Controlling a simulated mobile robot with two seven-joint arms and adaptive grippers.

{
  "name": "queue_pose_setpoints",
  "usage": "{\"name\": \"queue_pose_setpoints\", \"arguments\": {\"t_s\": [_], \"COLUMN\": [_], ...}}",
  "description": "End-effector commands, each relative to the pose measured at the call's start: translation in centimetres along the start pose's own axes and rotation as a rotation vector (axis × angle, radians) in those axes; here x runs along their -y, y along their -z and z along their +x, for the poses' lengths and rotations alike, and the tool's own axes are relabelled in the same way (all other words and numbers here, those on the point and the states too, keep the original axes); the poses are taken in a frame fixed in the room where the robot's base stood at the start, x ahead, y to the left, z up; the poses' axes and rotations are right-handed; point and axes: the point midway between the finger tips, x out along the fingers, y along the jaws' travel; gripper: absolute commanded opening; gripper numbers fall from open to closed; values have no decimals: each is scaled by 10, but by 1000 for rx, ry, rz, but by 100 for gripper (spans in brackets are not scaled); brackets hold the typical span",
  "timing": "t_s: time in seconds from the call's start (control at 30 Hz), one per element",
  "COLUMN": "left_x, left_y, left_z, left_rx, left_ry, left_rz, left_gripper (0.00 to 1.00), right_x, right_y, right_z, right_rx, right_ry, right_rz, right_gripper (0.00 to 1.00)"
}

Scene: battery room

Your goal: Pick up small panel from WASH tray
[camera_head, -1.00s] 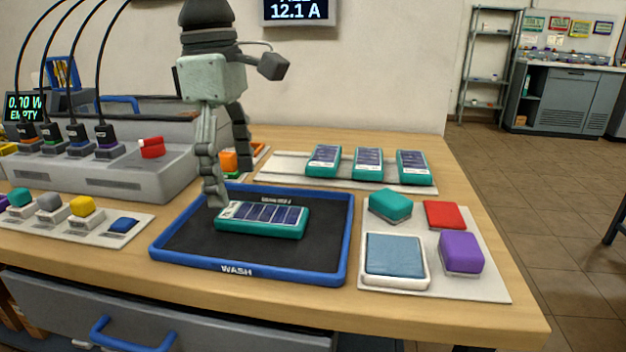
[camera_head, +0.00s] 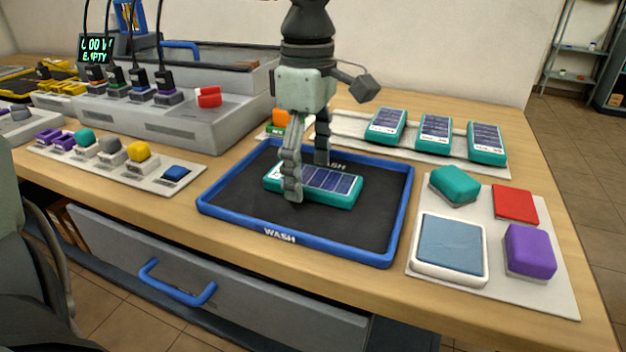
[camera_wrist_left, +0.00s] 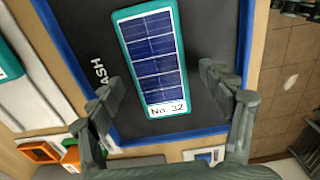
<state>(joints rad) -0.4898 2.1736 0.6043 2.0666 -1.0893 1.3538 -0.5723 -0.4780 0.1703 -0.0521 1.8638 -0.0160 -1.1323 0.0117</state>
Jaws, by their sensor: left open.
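The small panel (camera_head: 335,184), teal-edged with dark blue cells, lies flat in the blue-rimmed WASH tray (camera_head: 240,226). My left gripper (camera_head: 307,176) is open above the panel's left part, one finger in front of it and the other behind. In the left wrist view the panel (camera_wrist_left: 151,48) shows a white label reading "No. 32" at its near end. There the fingers of my left gripper (camera_wrist_left: 162,90) stand apart on either side of that end, with gaps showing. Contact with the panel cannot be made out. My right gripper is not in view.
Three similar panels (camera_head: 435,134) rest on a pale board behind the tray. A mat with coloured blocks and a blue-topped white pad (camera_head: 449,245) is to the right. A grey charging unit (camera_head: 150,122) with cables and a strip of coloured pieces (camera_head: 150,172) are to the left.

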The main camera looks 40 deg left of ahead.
Motion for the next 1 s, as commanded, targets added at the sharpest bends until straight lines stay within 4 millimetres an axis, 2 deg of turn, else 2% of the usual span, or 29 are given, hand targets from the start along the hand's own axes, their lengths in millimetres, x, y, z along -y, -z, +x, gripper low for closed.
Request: {"name": "queue_pose_setpoints", "arguments": {"t_s": [0.17, 0.63, 1.0], "left_x": [0, 0, -1], "left_y": [0, 0, 0], "left_z": [0, 0, -6], "left_rx": [0, 0, 0], "left_ry": [0, 0, -1], "left_rz": [-1, -1, -2], "left_gripper": [79, 21, 21], "right_x": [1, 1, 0], "right_y": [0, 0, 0], "right_z": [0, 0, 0], "right_rx": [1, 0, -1], "right_ry": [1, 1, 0], "right_rz": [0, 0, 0], "right_gripper": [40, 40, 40]}}
